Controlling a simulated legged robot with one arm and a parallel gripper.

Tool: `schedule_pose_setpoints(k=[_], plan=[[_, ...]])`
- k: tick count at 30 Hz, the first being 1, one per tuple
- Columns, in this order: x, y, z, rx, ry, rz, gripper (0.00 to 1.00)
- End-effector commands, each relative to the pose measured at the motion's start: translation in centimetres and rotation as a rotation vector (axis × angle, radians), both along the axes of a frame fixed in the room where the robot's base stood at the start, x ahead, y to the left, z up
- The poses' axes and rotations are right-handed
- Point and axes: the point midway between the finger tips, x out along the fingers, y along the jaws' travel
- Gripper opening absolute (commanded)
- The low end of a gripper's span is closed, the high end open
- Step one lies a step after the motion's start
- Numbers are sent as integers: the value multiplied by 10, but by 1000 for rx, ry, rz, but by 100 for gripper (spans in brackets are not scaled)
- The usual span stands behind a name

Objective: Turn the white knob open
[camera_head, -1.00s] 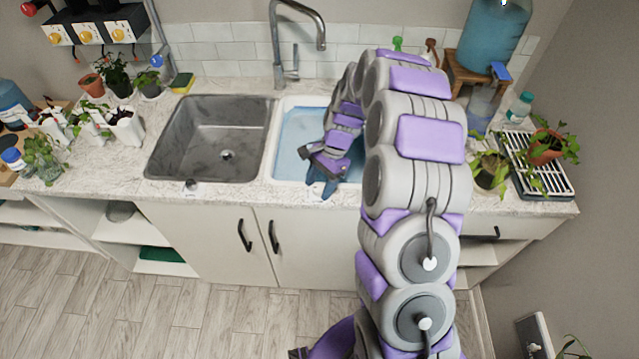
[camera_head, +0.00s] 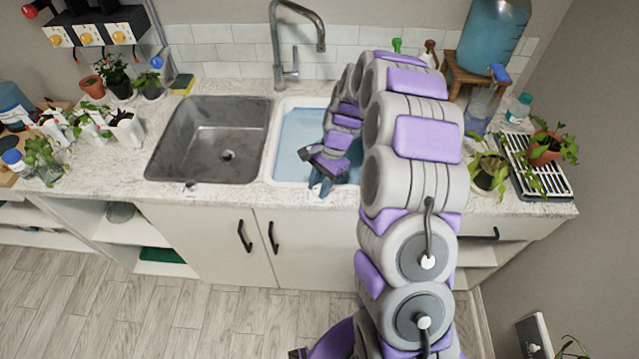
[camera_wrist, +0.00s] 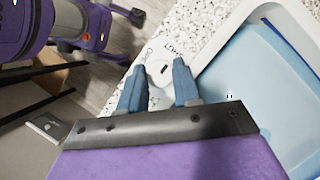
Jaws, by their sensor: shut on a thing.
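The white knob (camera_wrist: 159,73) is a round white disc with a dark slot, set on the speckled counter rim in front of the water-filled basin.
A grey empty sink (camera_head: 200,140) lies left of the basin, with a tall faucet (camera_head: 275,55) behind. Potted plants and bottles line the counter at left. A rack (camera_head: 555,175) with plants stands at right. Cabinet doors (camera_head: 205,245) are below.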

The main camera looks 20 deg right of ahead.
Motion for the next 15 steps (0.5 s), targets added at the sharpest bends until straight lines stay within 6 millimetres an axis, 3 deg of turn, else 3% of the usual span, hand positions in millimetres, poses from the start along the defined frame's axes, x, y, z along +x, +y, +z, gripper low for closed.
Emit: schedule_pose_setpoints(k=[15], plan=[[3,2,4,-2,-3,382,2]])
